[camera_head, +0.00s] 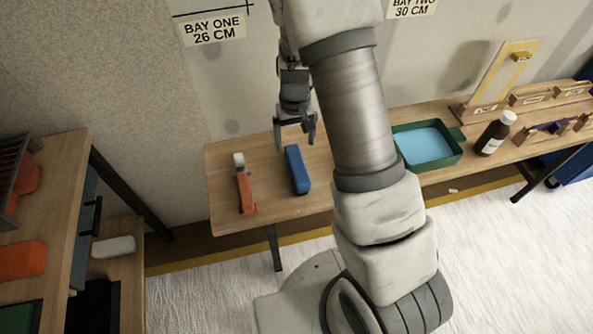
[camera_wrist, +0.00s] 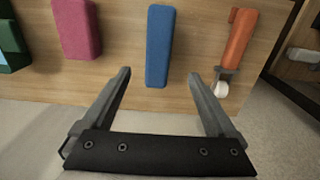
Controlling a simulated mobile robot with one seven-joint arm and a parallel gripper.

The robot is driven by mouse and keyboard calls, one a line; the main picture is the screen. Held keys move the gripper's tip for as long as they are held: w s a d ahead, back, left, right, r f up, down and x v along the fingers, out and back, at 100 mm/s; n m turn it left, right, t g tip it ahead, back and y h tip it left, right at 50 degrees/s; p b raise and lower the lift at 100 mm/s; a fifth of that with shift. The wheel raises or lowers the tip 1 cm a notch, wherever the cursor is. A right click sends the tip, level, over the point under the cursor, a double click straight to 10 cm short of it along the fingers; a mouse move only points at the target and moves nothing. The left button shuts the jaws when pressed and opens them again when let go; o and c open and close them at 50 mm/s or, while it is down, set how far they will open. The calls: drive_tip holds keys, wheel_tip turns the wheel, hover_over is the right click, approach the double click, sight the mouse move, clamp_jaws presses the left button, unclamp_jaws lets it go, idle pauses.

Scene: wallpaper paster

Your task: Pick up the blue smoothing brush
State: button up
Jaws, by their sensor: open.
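The blue smoothing brush (camera_head: 297,170) is a long blue block lying on the wooden table, to the right of an orange-handled tool. In the wrist view the blue brush (camera_wrist: 158,45) lies lengthwise, with its near end between the lines of my two fingers. My gripper (camera_head: 296,141) points down near the far end of the brush in the head view. In the wrist view my gripper (camera_wrist: 159,76) is open and empty, one finger on each side of the brush. The frames do not clearly show the height left between fingertips and brush.
An orange tool with a white roller (camera_wrist: 238,40) and a pink block (camera_wrist: 76,28) flank the brush with gaps between. My arm hides the pink block in the head view. A green tray (camera_head: 456,156) and brown bottle (camera_head: 494,134) stand further right. A wall rises behind the table (camera_head: 268,208).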

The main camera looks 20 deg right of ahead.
sight(297, 163)
wheel_tip(297, 163, down, 7)
drive_tip(key=shift+f+b, duration=0.2)
drive_tip(key=shift+b, duration=0.65)
drive_tip(key=f, duration=0.1)
drive_tip(key=f+b, duration=0.1)
drive_tip(key=f, duration=0.2)
drive_tip(key=shift+s+d+f+b, duration=0.1)
drive_tip(key=shift+s+d+b, duration=0.05)
drive_tip(key=shift+s+b, duration=0.2)
drive_tip(key=shift+w+f, duration=0.1)
drive_tip(key=shift+f, duration=0.35)
clamp_jaws()
